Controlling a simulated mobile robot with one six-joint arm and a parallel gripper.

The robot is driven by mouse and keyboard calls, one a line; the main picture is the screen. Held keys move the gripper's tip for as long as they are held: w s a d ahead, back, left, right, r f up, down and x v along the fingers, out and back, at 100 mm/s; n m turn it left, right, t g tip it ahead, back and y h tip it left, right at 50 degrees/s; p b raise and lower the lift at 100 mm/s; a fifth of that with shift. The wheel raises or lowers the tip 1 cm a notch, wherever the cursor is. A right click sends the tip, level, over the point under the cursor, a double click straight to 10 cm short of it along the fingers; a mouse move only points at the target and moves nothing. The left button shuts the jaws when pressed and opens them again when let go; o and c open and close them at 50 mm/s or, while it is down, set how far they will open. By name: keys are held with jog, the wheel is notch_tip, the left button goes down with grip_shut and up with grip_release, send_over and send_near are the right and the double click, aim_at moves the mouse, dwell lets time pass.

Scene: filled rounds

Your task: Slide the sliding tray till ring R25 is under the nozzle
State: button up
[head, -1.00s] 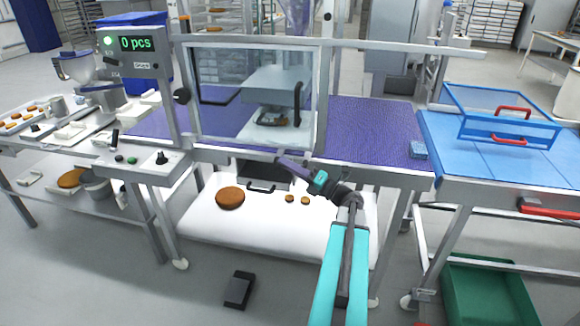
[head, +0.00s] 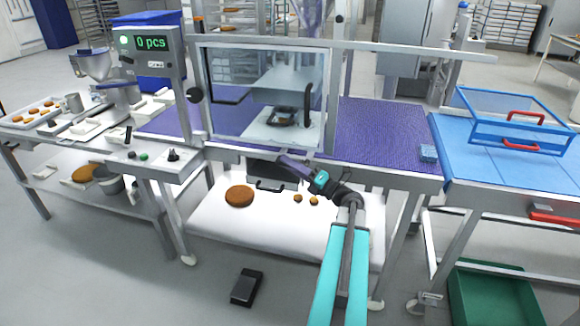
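Behind a clear guard panel (head: 235,75) with a dark upright handle (head: 308,103) is a pale flat plate (head: 262,131), which may be the sliding tray. A dark small piece (head: 283,117) sits on it, beneath a grey machine head (head: 290,82). I cannot make out any R25 marking, and I cannot pick out the nozzle. My gripper (head: 283,162) is in front of the bench's front edge, below the guard panel and apart from the plate. It is too small and edge-on to show whether its fingers are open.
A purple belt (head: 385,130) runs behind the guard, with a blue block (head: 428,153) at its right end. A display (head: 150,43) reads 0 pcs. Brown rounds (head: 240,195) lie on the white lower shelf.

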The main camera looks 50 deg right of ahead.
jog(key=b+v, duration=0.2)
jog(key=v, duration=1.1)
jog(key=shift+s+f, duration=0.15)
jog(key=shift+s, duration=0.25)
